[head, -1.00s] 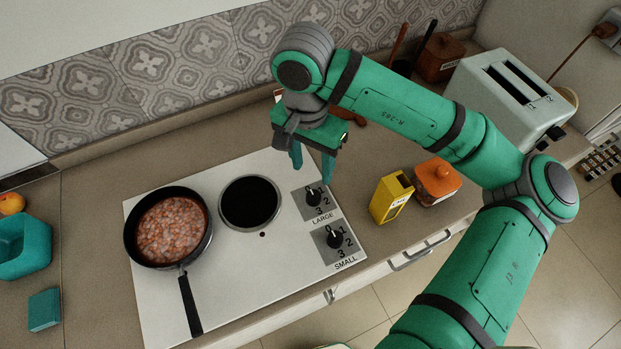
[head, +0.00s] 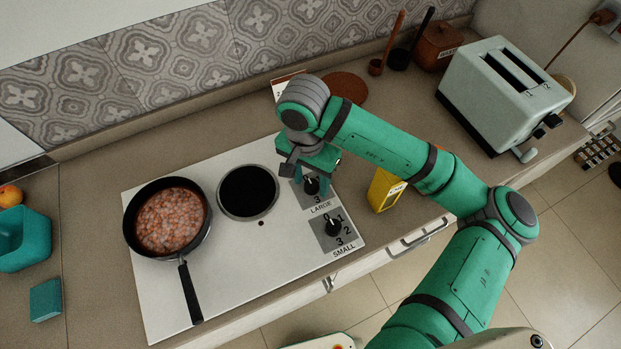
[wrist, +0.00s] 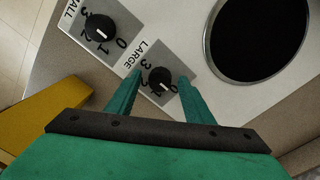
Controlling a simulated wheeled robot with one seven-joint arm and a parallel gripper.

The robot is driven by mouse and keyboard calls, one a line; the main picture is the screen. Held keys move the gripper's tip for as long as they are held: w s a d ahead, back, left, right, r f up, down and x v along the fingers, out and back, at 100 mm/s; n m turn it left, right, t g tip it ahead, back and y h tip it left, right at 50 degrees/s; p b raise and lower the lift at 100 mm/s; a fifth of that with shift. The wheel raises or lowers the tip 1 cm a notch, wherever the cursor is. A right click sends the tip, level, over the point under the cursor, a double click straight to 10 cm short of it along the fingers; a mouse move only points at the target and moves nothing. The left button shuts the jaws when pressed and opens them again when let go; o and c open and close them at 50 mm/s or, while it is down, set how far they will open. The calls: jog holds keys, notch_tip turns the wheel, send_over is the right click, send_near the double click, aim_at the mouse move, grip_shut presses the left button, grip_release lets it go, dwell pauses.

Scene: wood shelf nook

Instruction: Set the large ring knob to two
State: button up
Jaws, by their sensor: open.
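The stove's large ring knob (head: 312,186) is black on a grey plate marked LARGE. In the wrist view the large knob (wrist: 160,80) sits between my two fingertips, and its white mark points roughly toward the 0. My gripper (head: 311,178) is over this knob, pointing down. In the wrist view my gripper (wrist: 160,78) is open, one finger on each side of the knob. I cannot tell whether the fingers touch it. My wrist and fingers hide part of the knob's plate in the head view.
The small knob (head: 333,227) is close by on the front plate. A pan of food (head: 190,262) stands on the left ring; the other ring (head: 248,191) is bare. A yellow box (head: 384,188) stands right of the stove, and a toaster (head: 505,95) at the back right.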

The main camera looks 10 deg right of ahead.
jog(key=shift+c, duration=0.5)
jog(key=c, duration=0.9)
jog(key=shift+c, duration=0.2)
